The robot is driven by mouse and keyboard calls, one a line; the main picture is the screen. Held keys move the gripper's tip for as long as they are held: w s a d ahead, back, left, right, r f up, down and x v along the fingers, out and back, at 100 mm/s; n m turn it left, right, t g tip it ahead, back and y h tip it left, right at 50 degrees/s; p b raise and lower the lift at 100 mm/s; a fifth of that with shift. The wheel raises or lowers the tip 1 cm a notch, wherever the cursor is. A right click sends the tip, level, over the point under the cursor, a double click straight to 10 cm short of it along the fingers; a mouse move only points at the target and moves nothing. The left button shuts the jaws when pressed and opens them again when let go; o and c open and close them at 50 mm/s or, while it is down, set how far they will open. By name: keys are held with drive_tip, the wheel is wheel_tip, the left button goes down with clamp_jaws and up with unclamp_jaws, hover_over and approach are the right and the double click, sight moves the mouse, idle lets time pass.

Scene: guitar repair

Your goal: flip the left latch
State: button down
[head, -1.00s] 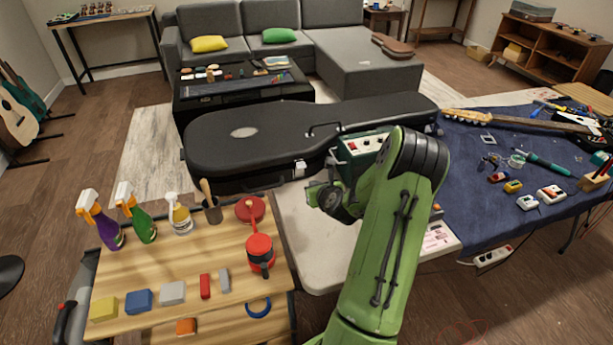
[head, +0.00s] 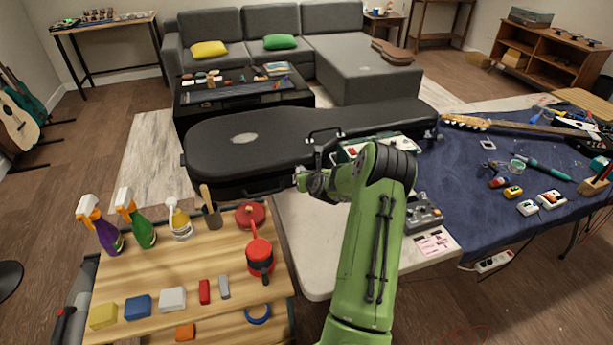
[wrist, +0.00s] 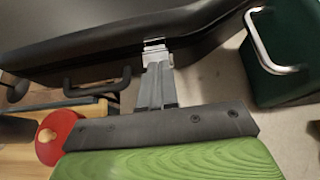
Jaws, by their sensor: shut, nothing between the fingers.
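The black guitar case (head: 225,140) lies closed across the far side of the white table; its dark front side also fills the top of the wrist view (wrist: 90,50). A silver latch (wrist: 153,44) sits on the case's front edge, straight ahead of my fingers. My gripper (wrist: 155,68) is shut and empty, its tips at or just short of the latch's lower part; I cannot tell if they touch. In the head view my gripper (head: 301,180) is at the case's front side and hides this latch. The case's black handle (wrist: 97,82) is left of my fingers.
A green box with a metal handle (wrist: 275,50) stands close on the right. A wooden cart (head: 150,265) with spray bottles, a red pan (head: 260,257) and blocks is at the left. The blue mat (head: 470,200) on the right holds tools.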

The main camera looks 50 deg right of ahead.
drive_tip(key=shift+w+d+r+p, duration=0.35)
drive_tip(key=shift+w+r+p, duration=0.35)
drive_tip(key=shift+r, duration=0.1)
drive_tip(key=shift+f, duration=0.1)
